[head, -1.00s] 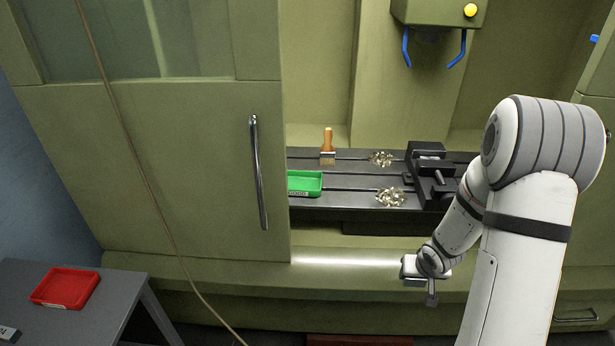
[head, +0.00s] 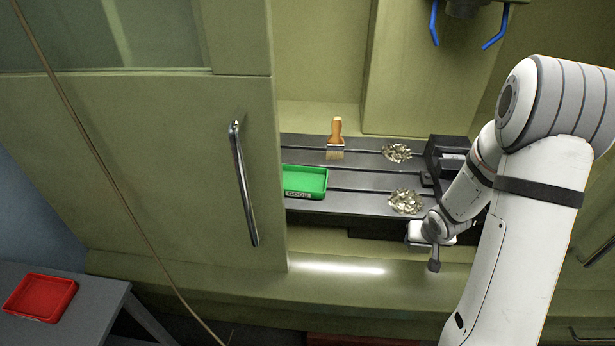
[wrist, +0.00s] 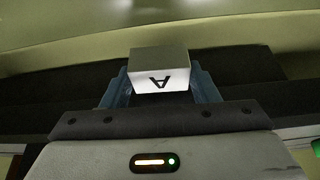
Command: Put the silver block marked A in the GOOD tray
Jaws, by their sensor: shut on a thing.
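The silver block marked A (wrist: 158,70) is between the fingers of my gripper (wrist: 160,88) in the wrist view, its letter upside down there. My gripper is shut on it. In the head view my gripper (head: 432,238) is low at the right, in front of the machine table; the block cannot be made out there. The green tray labelled GOOD (head: 304,181) lies on the dark slotted machine table, left of my gripper and partly behind the door's edge. It looks empty.
A green door (head: 140,170) with a long handle (head: 243,185) stands left of the opening. A brush (head: 336,138), two chip piles (head: 397,152) (head: 405,201) and a dark vise (head: 447,160) are on the machine table (head: 350,200). A red tray (head: 40,297) sits on a grey side table.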

